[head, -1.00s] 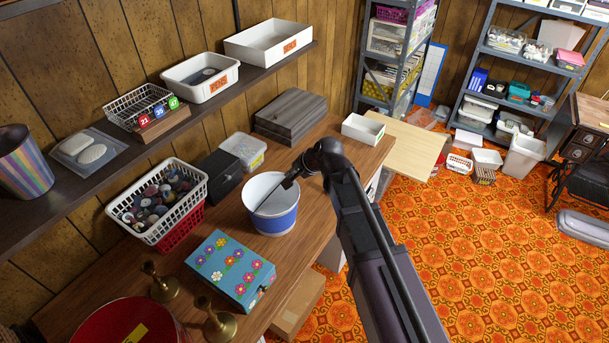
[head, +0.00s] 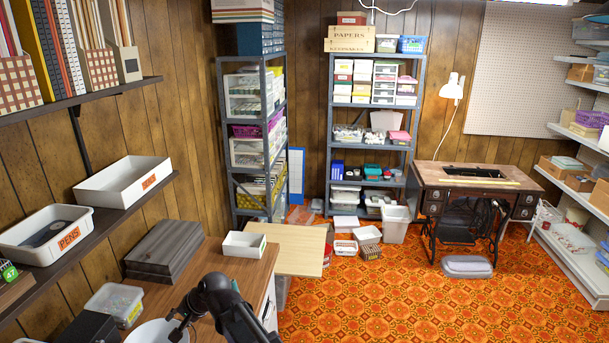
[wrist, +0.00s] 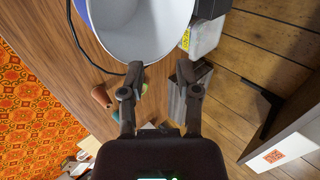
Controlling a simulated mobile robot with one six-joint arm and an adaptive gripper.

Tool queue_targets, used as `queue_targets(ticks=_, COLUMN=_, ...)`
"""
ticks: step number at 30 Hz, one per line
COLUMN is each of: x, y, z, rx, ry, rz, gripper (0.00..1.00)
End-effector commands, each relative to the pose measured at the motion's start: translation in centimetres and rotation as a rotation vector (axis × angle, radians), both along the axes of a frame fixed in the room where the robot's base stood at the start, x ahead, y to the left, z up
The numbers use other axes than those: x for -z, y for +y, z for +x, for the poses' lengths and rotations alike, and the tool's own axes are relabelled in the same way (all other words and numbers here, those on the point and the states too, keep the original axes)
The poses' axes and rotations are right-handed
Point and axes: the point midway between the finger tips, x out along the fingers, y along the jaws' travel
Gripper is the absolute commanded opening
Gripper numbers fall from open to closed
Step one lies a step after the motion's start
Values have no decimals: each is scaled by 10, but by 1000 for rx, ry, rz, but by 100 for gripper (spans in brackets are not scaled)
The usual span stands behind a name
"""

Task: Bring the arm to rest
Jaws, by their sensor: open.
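My gripper (head: 178,326) is at the bottom of the head view, by the rim of a white-lined bucket (head: 150,333) on the wooden bench. In the wrist view my gripper (wrist: 160,80) is open, its two fingers spread apart with nothing between them. The bucket (wrist: 140,38) lies just beyond the fingertips there. I cannot tell whether a finger touches its rim. My arm reaches in from the bottom of the head view, bent at the wrist.
A clear tub (head: 115,303), dark wooden boxes (head: 163,246) and a white tray (head: 244,244) stand on the bench. A wall shelf with a white bin (head: 122,181) overhangs at left. A sewing table (head: 470,180) stands across the open patterned floor (head: 390,300).

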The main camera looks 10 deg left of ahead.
Motion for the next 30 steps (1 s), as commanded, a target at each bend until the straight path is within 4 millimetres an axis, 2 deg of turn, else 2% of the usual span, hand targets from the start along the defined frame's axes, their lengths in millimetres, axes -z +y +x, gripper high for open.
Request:
queue_targets(ticks=5, x=4, y=-30, z=13, rx=4, ry=-22, rz=-37, gripper=43)
queue_targets(ticks=8, x=8, y=-58, z=25, rx=6, ry=-43, rz=-71, gripper=43)
queue_targets(ticks=19, x=25, y=-195, z=63, rx=6, ry=-110, rz=-254, gripper=43)
queue_targets(ticks=25, x=33, y=-270, z=71, rx=3, ry=-121, rz=-359, gripper=43)
queue_targets(ticks=30, x=38, y=-333, z=71, rx=-1, ry=-116, rz=-445, gripper=43)
